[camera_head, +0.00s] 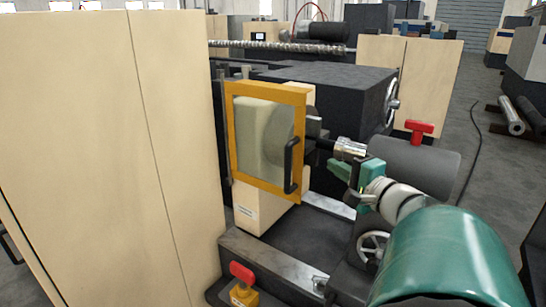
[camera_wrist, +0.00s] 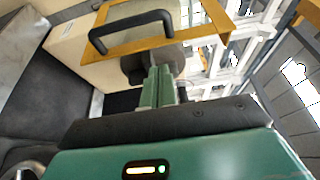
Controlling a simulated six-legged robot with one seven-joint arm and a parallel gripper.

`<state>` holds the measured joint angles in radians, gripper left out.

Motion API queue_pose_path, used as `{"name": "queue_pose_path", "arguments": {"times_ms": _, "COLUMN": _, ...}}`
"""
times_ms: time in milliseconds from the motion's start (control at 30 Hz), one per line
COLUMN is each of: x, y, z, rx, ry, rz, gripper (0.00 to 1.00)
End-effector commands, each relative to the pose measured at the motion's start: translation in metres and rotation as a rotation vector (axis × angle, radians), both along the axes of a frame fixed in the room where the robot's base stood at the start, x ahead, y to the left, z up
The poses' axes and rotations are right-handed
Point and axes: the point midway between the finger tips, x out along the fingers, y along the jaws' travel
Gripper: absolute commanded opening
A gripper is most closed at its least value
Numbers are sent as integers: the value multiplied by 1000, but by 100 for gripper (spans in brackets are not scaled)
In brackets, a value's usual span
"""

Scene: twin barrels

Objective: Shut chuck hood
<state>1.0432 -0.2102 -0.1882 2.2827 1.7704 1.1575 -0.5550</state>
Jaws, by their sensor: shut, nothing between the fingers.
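The chuck hood (camera_head: 268,91) is a yellow-orange frame with a clear pane, standing upright at the machine's headstock in the head view. A round grey chuck (camera_head: 283,133) shows through its right part. A black bar handle (camera_head: 291,165) is on the frame's lower right. In the wrist view the hood's frame (camera_wrist: 185,38) crosses the top, with the handle (camera_wrist: 130,22) at upper left. My gripper (camera_head: 338,169) is right of the handle, apart from it. Its green fingers (camera_wrist: 157,82) are together and empty, pointing toward the hood, below its frame in the wrist view.
A grey tailstock cylinder (camera_head: 415,166) with a bright quill stands close beside my gripper, with a handwheel (camera_head: 373,246) below. Large beige panels (camera_head: 95,130) block the left. Open floor lies at the right.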

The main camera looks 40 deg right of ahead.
Motion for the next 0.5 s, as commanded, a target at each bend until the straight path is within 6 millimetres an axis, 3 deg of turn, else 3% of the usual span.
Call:
{"name": "queue_pose_path", "arguments": {"times_ms": 200, "x": -21, "y": 3, "z": 0, "rx": -2, "ry": 0, "rz": 1, "gripper": 0}}
{"name": "queue_pose_path", "arguments": {"times_ms": 500, "x": -21, "y": 7, "z": 0, "rx": -2, "ry": 6, "rz": 13, "gripper": 0}}
